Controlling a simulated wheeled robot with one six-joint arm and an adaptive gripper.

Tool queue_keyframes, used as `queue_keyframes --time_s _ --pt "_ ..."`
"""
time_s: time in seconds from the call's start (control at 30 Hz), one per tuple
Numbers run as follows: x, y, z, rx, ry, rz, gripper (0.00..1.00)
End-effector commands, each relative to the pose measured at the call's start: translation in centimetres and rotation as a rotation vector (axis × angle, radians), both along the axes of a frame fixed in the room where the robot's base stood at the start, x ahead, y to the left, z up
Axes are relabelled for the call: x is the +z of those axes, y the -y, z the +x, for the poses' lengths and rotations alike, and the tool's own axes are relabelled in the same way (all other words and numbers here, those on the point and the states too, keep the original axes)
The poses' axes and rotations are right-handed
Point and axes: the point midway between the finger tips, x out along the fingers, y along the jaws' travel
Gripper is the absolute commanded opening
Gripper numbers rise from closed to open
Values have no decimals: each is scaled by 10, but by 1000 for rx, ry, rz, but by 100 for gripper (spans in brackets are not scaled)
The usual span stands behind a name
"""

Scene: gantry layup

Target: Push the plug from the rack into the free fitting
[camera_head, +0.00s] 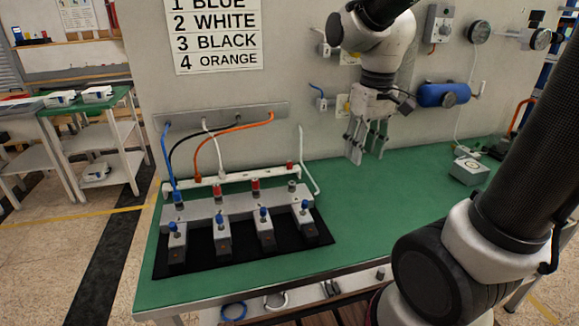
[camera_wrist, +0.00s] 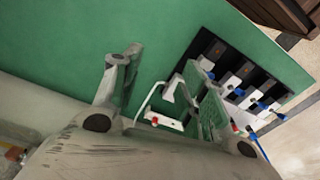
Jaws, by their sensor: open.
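A red plug (camera_head: 290,165) stands at the right end of the white rack (camera_head: 240,176); it also shows in the wrist view (camera_wrist: 155,121). The grey manifold (camera_head: 236,208) in front carries a row of fittings. The leftmost has the blue hose (camera_head: 168,160) in it, the two middle ones hold red plugs (camera_head: 255,184), and the rightmost fitting (camera_head: 292,187) shows no red plug. My gripper (camera_head: 367,153) is open and empty, fingers downward, right of the rack. In the wrist view its fingers (camera_wrist: 165,62) are spread; the right finger partly hides the manifold.
Several blue-handled valves (camera_head: 266,233) stand before the manifold on a black mat. White, black and orange hoses (camera_head: 237,135) hang behind from a wall strip. A bent white tube (camera_head: 310,170) stands beside the rack's right end. The green tabletop (camera_head: 385,220) is clear right of the mat.

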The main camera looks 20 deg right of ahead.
Motion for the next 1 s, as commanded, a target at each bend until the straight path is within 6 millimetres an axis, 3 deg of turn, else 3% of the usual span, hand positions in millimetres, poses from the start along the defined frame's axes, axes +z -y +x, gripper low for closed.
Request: queue_keyframes --time_s 0.03,0.2,0.43,0.5,0.6,0.8,1.0 --pt "-10 -10 23 55 -37 -7 43" --pt "-43 -45 98 296 -112 -21 43" --pt "-90 -88 185 680 -142 -21 43" --pt "-95 -98 213 822 -121 -22 43" --pt "-78 -104 238 988 -60 -33 43" --pt "-73 -105 243 1195 -42 -41 43" --pt "-92 -105 242 1226 -44 -41 43"
